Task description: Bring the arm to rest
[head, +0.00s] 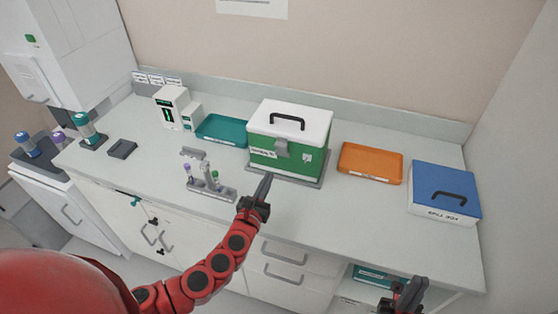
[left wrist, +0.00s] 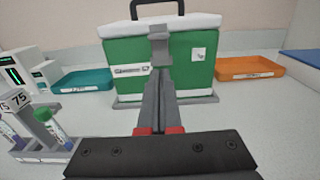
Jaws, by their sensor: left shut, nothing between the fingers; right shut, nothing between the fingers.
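My left gripper (head: 267,178) is at the end of the red arm, over the front part of the counter. In the left wrist view its fingers (left wrist: 160,90) are shut with nothing between them. They point at the front of a green box with a white lid (head: 289,138), which stands closed on a grey base plate; I cannot tell whether they touch it. My right gripper (head: 413,288) is low at the bottom right, in front of the counter, shut and empty.
A tube rack (head: 212,190) with tubes stands left of my left gripper. The front right of the counter (head: 370,225) is clear.

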